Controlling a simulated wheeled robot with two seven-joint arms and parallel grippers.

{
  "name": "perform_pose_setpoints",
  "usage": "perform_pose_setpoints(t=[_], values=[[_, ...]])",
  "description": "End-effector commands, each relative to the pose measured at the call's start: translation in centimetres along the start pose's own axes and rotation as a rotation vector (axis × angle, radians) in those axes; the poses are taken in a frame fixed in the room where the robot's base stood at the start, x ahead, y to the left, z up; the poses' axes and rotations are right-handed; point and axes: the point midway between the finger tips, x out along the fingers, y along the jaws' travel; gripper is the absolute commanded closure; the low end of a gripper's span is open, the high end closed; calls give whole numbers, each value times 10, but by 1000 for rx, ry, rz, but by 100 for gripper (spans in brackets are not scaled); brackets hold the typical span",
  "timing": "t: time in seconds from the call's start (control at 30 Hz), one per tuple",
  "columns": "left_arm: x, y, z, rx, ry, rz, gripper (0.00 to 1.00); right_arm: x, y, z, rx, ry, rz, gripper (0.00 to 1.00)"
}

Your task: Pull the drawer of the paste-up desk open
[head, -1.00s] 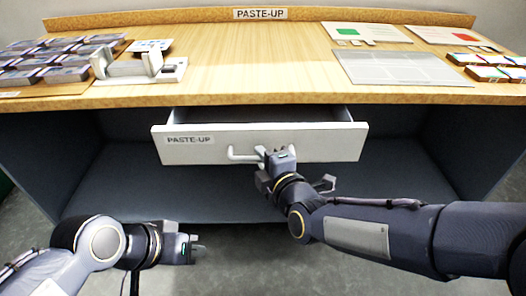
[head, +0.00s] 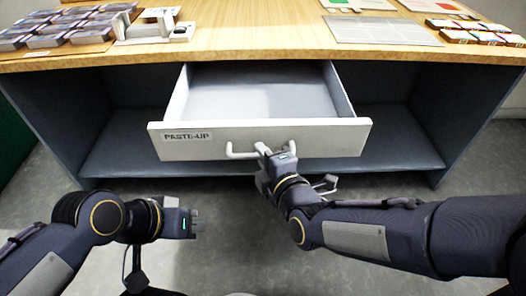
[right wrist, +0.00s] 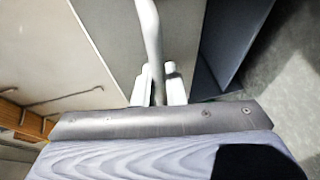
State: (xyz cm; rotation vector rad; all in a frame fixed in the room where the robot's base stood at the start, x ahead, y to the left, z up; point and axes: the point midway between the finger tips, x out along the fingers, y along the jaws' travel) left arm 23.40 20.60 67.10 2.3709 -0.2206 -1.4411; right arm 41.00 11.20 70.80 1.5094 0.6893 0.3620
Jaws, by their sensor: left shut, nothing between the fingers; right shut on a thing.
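The drawer (head: 330,139) of the paste-up desk (head: 240,57) is pulled well out, and its inside (head: 258,90) looks empty. Its white front bears a PASTE-UP label and a white bar handle (head: 240,153). My right gripper (head: 268,155) is shut on the handle near the middle of the drawer front. In the right wrist view the handle bar (right wrist: 151,40) runs down between the fingers (right wrist: 160,85). My left gripper (head: 197,224) is shut and empty, low in front of the desk and apart from the drawer.
On the desktop lie stacks of cards (head: 60,30) at the left, a white device (head: 155,28), a grey sheet (head: 380,31) and small coloured blocks (head: 475,32) at the right. A lower shelf (head: 120,155) runs under the drawer. The floor in front is clear.

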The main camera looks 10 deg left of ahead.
Motion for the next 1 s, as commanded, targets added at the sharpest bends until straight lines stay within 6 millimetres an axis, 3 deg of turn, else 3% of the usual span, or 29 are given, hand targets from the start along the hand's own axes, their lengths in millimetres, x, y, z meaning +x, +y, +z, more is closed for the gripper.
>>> perform_pose_setpoints(t=[0.23,0.27,0.3,0.63,1.0], values=[[0,0,0,0,0,0,100,0,0,0,1,-1,-1,100],[0,0,0,0,0,0,100,0,0,0,1,-1,-1,85],[0,0,0,0,0,0,100,0,0,0,1,-1,-1,81],[-1,1,-1,0,0,0,100,-4,1,0,1,0,-1,81],[-17,8,-9,0,0,0,100,-61,2,-1,0,1,-1,81]])
